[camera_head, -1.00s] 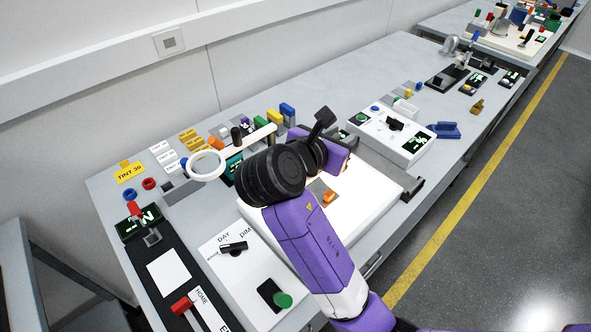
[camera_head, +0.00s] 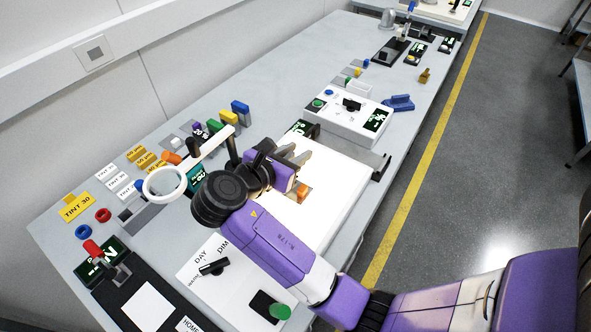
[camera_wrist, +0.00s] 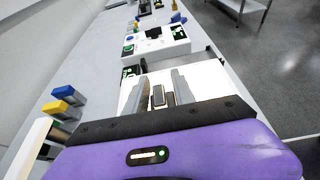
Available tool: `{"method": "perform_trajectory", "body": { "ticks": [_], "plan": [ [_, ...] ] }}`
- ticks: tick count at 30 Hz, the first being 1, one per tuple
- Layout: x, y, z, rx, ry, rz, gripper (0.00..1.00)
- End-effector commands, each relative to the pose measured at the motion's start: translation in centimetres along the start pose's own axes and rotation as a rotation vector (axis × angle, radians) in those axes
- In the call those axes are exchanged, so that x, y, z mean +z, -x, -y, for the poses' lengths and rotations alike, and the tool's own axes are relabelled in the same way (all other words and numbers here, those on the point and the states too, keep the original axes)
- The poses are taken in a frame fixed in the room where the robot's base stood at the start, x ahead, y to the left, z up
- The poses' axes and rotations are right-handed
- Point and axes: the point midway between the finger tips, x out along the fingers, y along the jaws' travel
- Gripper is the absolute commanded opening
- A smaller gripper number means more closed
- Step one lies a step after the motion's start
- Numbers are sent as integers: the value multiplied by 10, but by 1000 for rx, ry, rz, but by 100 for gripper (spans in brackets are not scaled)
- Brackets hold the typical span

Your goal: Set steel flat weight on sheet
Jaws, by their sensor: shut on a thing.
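My gripper (camera_head: 293,156) is over the far part of the bright white light panel (camera_head: 335,182). Its two grey fingers point away from my body. In the wrist view, my gripper (camera_wrist: 159,92) is shut on a small grey rectangular block with a dark rim, which looks like the steel flat weight (camera_wrist: 158,96). In the head view the weight is hidden by the fingers. A greyish patch, perhaps the sheet, lies on the panel and is partly hidden by my arm. A small orange piece (camera_head: 302,192) is on it. I cannot tell the weight's height above the panel.
A ring magnifier (camera_head: 165,183) on a pale arm stands left of my gripper. A white control box (camera_head: 345,116) stands beyond the panel. Yellow and blue blocks (camera_head: 241,111) stand at the back left. A switch plate (camera_head: 213,262) lies in front.

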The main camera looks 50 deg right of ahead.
Motion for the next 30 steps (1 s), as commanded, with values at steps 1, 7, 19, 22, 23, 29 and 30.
{"method": "perform_trajectory", "body": {
  "ticks": [1, 7, 19, 22, 23, 29, 30],
  "plan": [
    [-7, -3, 0, -1, 2, 0, 0],
    [-20, -8, 0, 1, 0, 1, 0],
    [-55, -23, 0, 1, -1, 1, 0],
    [-55, -23, 0, 1, -1, 1, 0],
    [-55, -23, 0, 1, -2, 1, 0],
    [-58, -24, 0, 0, 0, 0, 35],
    [-58, -24, 0, 1, 0, 0, 42]
  ]
}}
